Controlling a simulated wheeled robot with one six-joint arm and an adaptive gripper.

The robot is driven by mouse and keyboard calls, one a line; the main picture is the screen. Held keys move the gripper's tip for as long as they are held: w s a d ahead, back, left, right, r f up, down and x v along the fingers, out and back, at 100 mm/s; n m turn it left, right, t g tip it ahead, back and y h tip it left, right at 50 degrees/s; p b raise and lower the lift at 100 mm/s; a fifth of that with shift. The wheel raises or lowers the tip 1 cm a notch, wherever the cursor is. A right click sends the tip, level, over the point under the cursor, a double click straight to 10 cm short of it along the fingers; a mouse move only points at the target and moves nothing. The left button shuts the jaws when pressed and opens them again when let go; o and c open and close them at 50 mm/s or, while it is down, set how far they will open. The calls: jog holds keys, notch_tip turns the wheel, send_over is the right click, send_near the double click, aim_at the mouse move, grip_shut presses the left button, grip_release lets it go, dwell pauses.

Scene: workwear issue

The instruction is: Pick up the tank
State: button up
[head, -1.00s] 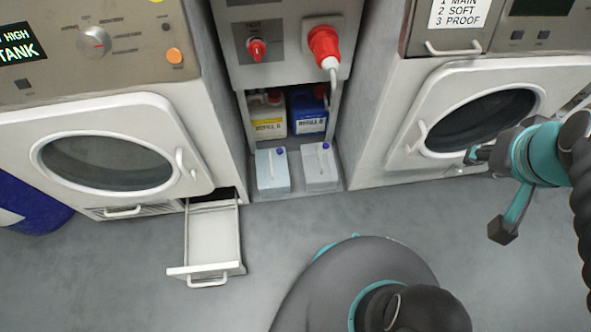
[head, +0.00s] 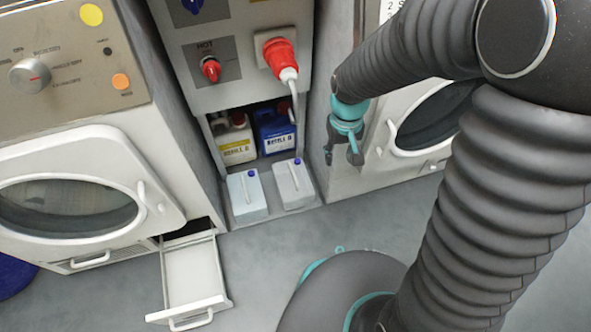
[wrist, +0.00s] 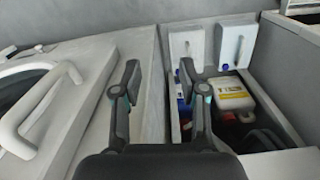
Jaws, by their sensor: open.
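Two pale, boxy tanks with blue caps stand side by side between the machines: the left tank (head: 246,196) and the right tank (head: 294,186). In the wrist view they show at the top, as one tank (wrist: 187,52) and the other (wrist: 235,48), in reversed order. My gripper (head: 342,157) is open and empty, in front of the right machine's side, above and to the right of the tanks. In the wrist view its two fingers (wrist: 161,92) are spread, with nothing between them. I cannot tell which tank is meant.
Behind the tanks sit a yellow-labelled jug (head: 236,147) and a blue jug (head: 274,133). An open drawer (head: 190,273) juts out at the left machine. The right machine's door handle (wrist: 42,108) lies beside my gripper.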

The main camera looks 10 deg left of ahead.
jog(key=a+f, duration=0.3)
jog(key=f, duration=0.3)
jog(key=n+t+y+b, duration=0.1)
jog(key=t, duration=0.1)
send_near(293, 173)
jog(key=f, duration=0.2)
jog(key=f+b, duration=0.1)
jog(key=f, duration=0.1)
jog(key=shift+w+f, duration=0.1)
jog(key=shift+w, duration=0.2)
jog(key=shift+w+a+f+b, duration=0.15)
jog(key=shift+f, duration=0.9)
jog(key=shift+w+a+f+b, duration=0.1)
jog(key=shift+w+f+b, duration=0.1)
jog(key=shift+f, duration=0.8)
jog(key=shift+w+a+f+b, duration=0.1)
jog(key=shift+a+f+b, duration=0.05)
jog(key=shift+f, duration=0.9)
grip_shut()
